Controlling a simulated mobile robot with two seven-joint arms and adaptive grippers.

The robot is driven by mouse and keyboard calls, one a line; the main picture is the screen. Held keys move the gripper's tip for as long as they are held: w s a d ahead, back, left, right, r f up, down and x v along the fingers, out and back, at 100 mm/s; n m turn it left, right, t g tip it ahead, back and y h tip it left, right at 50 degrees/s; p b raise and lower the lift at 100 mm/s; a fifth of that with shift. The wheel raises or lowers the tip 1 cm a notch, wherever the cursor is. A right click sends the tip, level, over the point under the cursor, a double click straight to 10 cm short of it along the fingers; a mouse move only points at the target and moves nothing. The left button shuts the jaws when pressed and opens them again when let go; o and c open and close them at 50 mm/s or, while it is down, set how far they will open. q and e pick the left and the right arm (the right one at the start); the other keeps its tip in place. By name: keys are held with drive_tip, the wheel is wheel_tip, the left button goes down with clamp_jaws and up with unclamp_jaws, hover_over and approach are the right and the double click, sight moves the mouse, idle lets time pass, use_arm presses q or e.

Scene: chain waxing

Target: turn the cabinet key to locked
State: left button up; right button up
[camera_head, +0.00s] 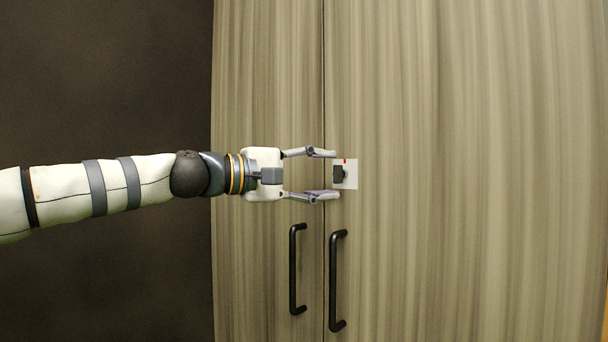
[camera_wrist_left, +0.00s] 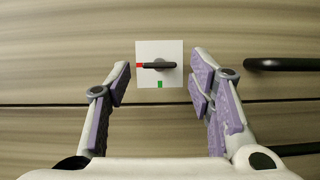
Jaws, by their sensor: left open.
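The cabinet key (camera_head: 338,174) is a small black handle on a white square plate (camera_head: 351,174) on the right-hand door. In the left wrist view the key (camera_wrist_left: 157,65) lies along the picture, its long end at the plate's red mark (camera_wrist_left: 139,65). A green mark (camera_wrist_left: 160,84) sits on the plate's lower edge there. My left gripper (camera_head: 325,175) is open, one finger above and one below the key's level in the head view. Its fingertips are close to the plate, on either side of the key, with no contact visible. My right gripper is not in view.
The tall wood-grain cabinet has two doors (camera_head: 455,110) meeting at a vertical seam. Two black bar handles (camera_head: 294,268) and (camera_head: 336,280) stand out below the plate, under my gripper. A dark wall (camera_head: 100,80) is on the left. The right-hand door is otherwise bare.

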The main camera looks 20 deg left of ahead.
use_arm(q)
drive_tip(key=v, duration=1)
drive_tip(key=shift+s+a, duration=0.25)
